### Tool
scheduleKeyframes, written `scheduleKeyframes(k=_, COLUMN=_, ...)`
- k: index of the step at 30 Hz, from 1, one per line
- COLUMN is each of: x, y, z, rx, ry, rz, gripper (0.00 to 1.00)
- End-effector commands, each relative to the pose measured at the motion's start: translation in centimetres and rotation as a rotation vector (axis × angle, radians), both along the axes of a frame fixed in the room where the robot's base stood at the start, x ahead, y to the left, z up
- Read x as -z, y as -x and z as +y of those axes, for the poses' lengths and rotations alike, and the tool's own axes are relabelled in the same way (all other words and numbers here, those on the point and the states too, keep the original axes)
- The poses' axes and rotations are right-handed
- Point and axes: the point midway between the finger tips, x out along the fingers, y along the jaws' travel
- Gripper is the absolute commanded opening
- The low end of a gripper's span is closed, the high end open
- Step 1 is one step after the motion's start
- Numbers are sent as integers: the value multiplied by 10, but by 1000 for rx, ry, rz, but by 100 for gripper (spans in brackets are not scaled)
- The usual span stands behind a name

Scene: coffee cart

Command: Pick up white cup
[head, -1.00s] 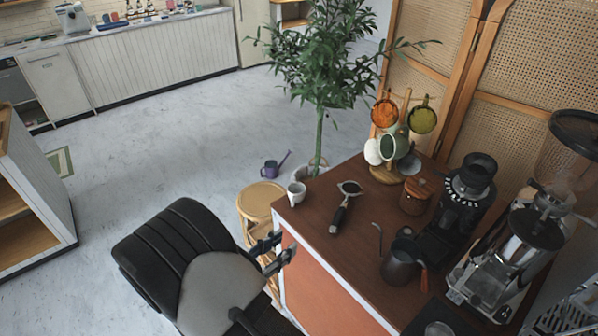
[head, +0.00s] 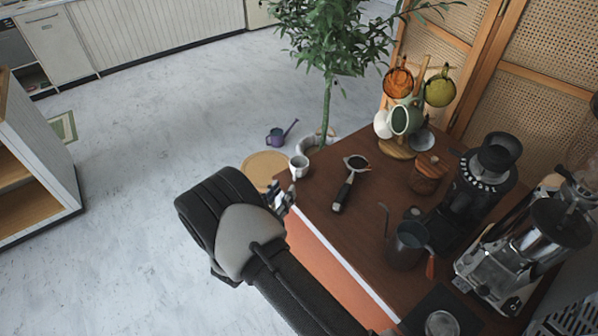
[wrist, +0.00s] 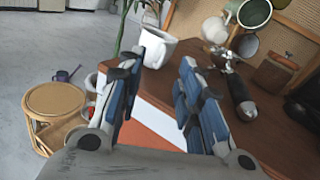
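A small white cup (head: 299,167) stands upright on the near left corner of the brown cart top. In the wrist view the white cup (wrist: 166,46) is just beyond my fingertips, its lower left partly hidden by the left finger. My gripper (head: 282,196) is beside the cart's left edge, close to the cup and nearer the camera. The wrist view shows my gripper (wrist: 168,72) open and empty, its two blue-padded fingers apart. I see no contact with the cup.
A portafilter (head: 349,183) lies right of the cup. A round stool (head: 262,168) and a plant (head: 327,95) are beyond the cart corner.

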Motion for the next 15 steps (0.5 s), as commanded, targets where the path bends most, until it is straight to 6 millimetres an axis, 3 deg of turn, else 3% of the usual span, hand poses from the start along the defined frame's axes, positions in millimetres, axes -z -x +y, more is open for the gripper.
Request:
scheduleKeyframes(k=5, x=0, y=-10, z=-6, rx=1, ry=-1, rz=-1, gripper=33)
scheduleKeyframes(k=15, x=-2, y=-48, z=-29, rx=3, ry=-1, rz=-1, gripper=33)
